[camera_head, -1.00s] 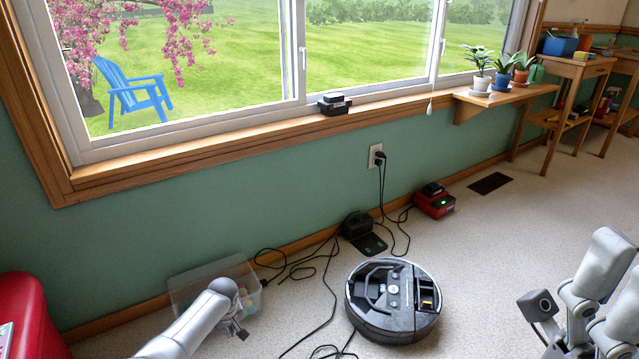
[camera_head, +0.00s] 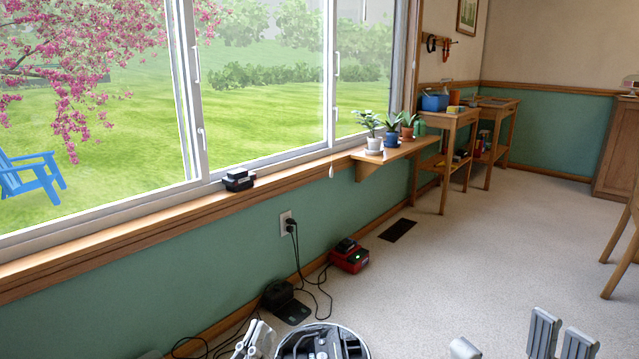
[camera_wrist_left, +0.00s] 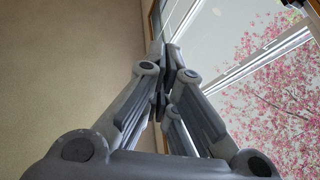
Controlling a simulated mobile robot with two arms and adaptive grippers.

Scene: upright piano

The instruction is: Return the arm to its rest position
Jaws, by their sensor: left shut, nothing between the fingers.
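My left gripper (camera_head: 258,341) shows at the bottom edge of the head view, just left of the robot vacuum. It is grey, shut and empty. In the left wrist view its fingers (camera_wrist_left: 163,80) meet, with a beige surface on the left and the window and pink blossom on the right. My right gripper (camera_head: 560,338) is at the lower right of the head view, cut off by the bottom edge. Its two grey fingers stand apart over the carpet, with nothing seen between them.
The robot vacuum (camera_head: 322,344) is on the carpet at the bottom edge. Its black dock (camera_head: 284,300), a red charger (camera_head: 350,258) and cords lie along the wall. Potted plants (camera_head: 390,132) stand on a wall shelf. A wooden chair (camera_head: 622,245) is at right. The middle carpet is clear.

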